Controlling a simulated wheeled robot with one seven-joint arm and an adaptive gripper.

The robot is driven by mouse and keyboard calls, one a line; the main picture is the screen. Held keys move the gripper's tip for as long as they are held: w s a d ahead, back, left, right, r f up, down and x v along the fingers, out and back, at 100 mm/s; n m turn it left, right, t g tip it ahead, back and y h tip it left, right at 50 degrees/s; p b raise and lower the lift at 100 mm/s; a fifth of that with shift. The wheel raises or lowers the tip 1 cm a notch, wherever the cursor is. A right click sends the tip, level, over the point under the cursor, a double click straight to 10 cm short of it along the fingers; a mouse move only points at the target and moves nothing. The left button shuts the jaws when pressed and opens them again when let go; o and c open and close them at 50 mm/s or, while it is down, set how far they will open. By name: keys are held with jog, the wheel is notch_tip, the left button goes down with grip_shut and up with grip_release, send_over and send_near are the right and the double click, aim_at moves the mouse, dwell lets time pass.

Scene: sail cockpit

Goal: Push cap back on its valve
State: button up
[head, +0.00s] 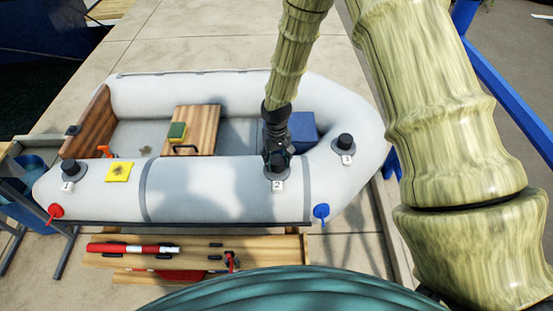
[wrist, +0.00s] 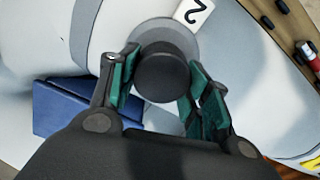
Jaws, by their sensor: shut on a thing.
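The grey inflatable dinghy (head: 205,188) has a round valve (head: 276,171) beside a label marked 2 on its near tube. My gripper (head: 277,155) is directly over this valve. In the wrist view, my gripper (wrist: 161,66) is shut on a dark round cap (wrist: 162,78), with green-padded fingers on both sides of it. The cap is over the pale grey valve ring (wrist: 178,26), near the 2 label (wrist: 194,11). I cannot tell whether the cap is fully seated. My gripper hides most of the cap in the head view.
Black-capped valves stand at label 1 (head: 69,168) and label 3 (head: 346,143). A blue box (head: 302,130) lies inside the dinghy behind my gripper. A yellow patch (head: 118,171) is on the tube. A wooden bench (head: 270,247) with tools stands in front.

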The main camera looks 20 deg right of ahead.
aim_at(277, 158)
jog(key=shift+f, duration=0.45)
jog(key=o, duration=0.7)
jog(key=shift+r+p, duration=3.6)
jog(key=shift+r, duration=1.95)
jog(key=shift+y, duration=0.4)
jog(key=s+f, duration=0.4)
jog(key=s, duration=0.1)
jog(key=s+f, duration=0.5)
jog(key=shift+a+f+b, duration=0.2)
jog(key=shift+f+b, duration=0.1)
jog(key=s+d+f, duration=0.1)
jog(key=s+f, duration=0.2)
jog(key=s, duration=0.5)
jog(key=s+d+f, duration=0.1)
jog(key=s+f, duration=0.2)
jog(key=s, duration=0.6)
jog(key=s+d+f+b, duration=0.1)
jog(key=s+d+f, duration=0.1)
jog(key=s, duration=0.7)
jog(key=shift+s+f+h, duration=0.25)
jog(key=shift+f+h, duration=0.15)
